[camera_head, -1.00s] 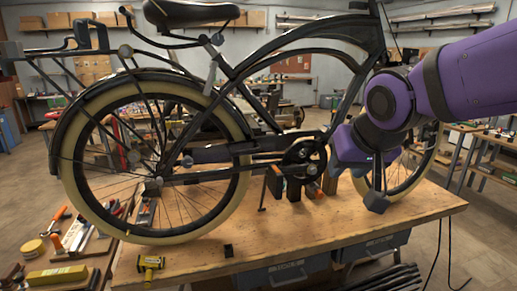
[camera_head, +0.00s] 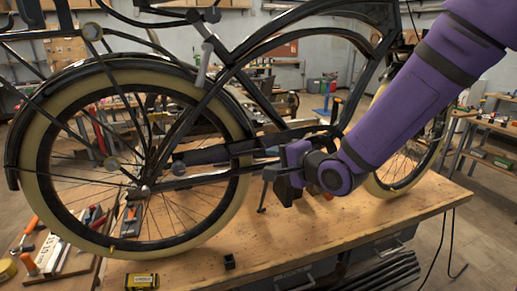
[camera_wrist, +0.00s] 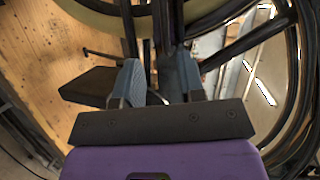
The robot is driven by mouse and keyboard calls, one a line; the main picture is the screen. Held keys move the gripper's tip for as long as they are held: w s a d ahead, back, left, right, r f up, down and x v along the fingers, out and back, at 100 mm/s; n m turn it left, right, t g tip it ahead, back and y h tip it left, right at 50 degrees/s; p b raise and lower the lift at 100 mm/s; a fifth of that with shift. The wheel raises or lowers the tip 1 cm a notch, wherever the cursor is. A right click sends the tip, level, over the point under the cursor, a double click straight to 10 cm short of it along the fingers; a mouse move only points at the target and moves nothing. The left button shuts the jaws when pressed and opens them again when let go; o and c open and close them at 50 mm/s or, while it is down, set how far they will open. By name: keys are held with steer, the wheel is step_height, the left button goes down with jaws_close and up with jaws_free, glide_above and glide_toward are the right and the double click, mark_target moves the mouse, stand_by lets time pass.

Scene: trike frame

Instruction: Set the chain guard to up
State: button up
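The chain guard (camera_head: 222,152) is a long dark bar on the bike's near side, running roughly level from near the rear hub toward the crank. My gripper (camera_head: 270,172) is at the crank end, just below the guard's front part, and hides the crank and chainring. In the wrist view my two grey fingers (camera_wrist: 156,82) stand apart with a gap between them. Dark bars of the bike run up beyond the fingertips; I cannot tell which is the guard. No clear grip on anything shows.
A black pedal-like block (camera_wrist: 88,86) lies just left of the fingers in the wrist view. The rear wheel (camera_head: 40,165) and dark frame tubes (camera_head: 270,95) are close by. The wooden bench (camera_head: 330,225) has free room in front of the bike.

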mark_target(250, 153)
steer(key=shift+m, duration=0.3)
steer(key=x, duration=1.1)
steer(key=shift+w+a+r, duration=0.1)
steer(key=shift+a+r, duration=0.05)
steer(key=shift+r, duration=0.05)
jaws_close()
